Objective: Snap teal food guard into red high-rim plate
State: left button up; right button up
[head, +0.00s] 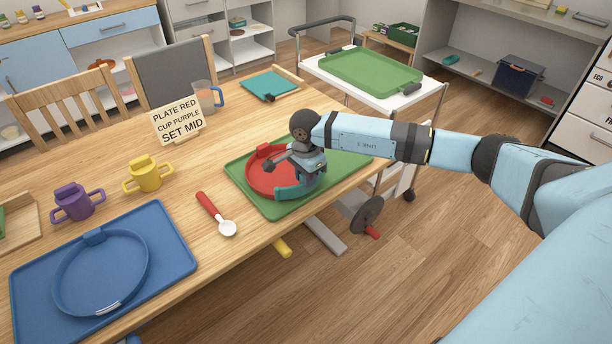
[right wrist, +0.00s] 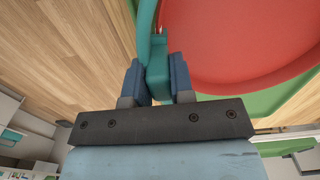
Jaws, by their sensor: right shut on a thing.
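The red high-rim plate (head: 262,178) lies on a green mat (head: 240,190) at the right part of the table; it also fills the upper right of the right wrist view (right wrist: 240,45). The teal food guard (head: 291,193) is a curved band along the plate's near right rim. My right gripper (head: 309,183) is shut on the guard, whose thick part (right wrist: 158,78) sits between the blue fingers in the right wrist view. The guard is at the rim, but I cannot tell whether it is seated. My gripper and wrist hide part of the plate. My left gripper is not in view.
A red-handled spoon (head: 217,214) lies left of the mat. A blue plate (head: 100,272) on a blue mat (head: 177,240), a purple cup (head: 73,203) and a yellow cup (head: 148,174) stand further left. A sign (head: 178,120) stands behind. A crank wheel (head: 366,214) shows below the table edge.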

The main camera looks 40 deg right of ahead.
jog(key=shift+f, duration=0.45)
jog(key=shift+r, duration=0.1)
jog(key=o, duration=1)
jog(key=shift+c, duration=0.2)
notch_tip(320, 180, up, 14)
